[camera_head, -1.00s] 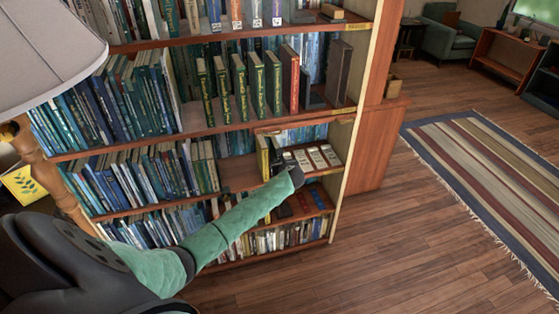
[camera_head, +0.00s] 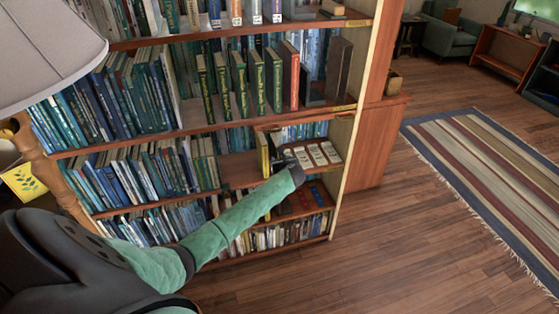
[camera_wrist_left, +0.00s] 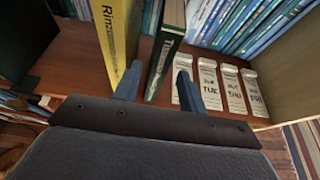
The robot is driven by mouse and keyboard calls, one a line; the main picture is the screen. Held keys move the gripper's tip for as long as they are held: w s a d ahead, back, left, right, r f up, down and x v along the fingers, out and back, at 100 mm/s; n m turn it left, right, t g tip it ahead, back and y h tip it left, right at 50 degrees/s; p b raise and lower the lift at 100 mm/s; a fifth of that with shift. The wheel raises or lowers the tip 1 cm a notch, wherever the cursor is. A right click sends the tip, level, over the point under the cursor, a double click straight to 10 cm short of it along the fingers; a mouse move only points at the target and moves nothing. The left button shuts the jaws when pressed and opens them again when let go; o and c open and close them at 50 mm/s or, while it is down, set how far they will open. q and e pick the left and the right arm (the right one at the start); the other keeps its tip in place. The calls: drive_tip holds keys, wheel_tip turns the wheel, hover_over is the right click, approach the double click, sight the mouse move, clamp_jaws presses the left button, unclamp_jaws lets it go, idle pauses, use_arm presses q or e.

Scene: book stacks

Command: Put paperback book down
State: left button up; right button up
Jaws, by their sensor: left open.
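In the left wrist view a thin dark green book (camera_wrist_left: 163,58) stands between the two fingers of my left gripper (camera_wrist_left: 156,84). The fingers are spread, with a clear gap to the right finger; the left one is close to the book. A yellow book (camera_wrist_left: 115,35) stands upright just left of it. In the head view my left gripper (camera_head: 281,158) reaches into the low right shelf compartment (camera_head: 240,168), beside the yellow book (camera_head: 263,154). The green book is mostly hidden there. My right gripper is not in view.
White day cards (camera_wrist_left: 233,92) lie on the shelf right of the gripper. Blue books (camera_wrist_left: 240,25) stand behind. Bare shelf lies left of the yellow book. A tall shelf side (camera_head: 341,160) closes the right end. A lamp (camera_head: 50,50) stands at left.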

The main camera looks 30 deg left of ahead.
use_arm(q)
drive_tip(key=b+v, duration=0.3)
drive_tip(key=v, duration=0.8)
drive_tip(key=s+d+f+n+g+h, duration=0.1)
drive_tip(key=s+d+f+n+h, duration=0.15)
drive_tip(key=s+f, duration=0.6)
drive_tip(key=s+d+f+n+g+h, duration=0.15)
drive_tip(key=s+d+f+n, duration=0.25)
drive_tip(key=f, duration=1)
drive_tip(key=s+d+f+n+g+h, duration=0.1)
drive_tip(key=s+d+f+n+h, duration=0.15)
drive_tip(key=s+f, duration=0.6)
drive_tip(key=s+d+f+n+g+h, duration=0.1)
drive_tip(key=s+d+f+n, duration=0.4)
drive_tip(key=s+f, duration=0.3)
drive_tip(key=s+d+f+n+g+h, duration=0.1)
drive_tip(key=s+d+f+n, duration=0.4)
drive_tip(key=s+f, duration=0.3)
drive_tip(key=s+d+f+n+g+h, duration=0.1)
drive_tip(key=s+d+f+n, duration=0.4)
drive_tip(key=s, duration=0.9)
wheel_tip(320, 180, down, 4)
drive_tip(key=shift+s+r+h, duration=0.2)
drive_tip(key=shift+s+h, duration=0.2)
drive_tip(key=shift+h, duration=0.15)
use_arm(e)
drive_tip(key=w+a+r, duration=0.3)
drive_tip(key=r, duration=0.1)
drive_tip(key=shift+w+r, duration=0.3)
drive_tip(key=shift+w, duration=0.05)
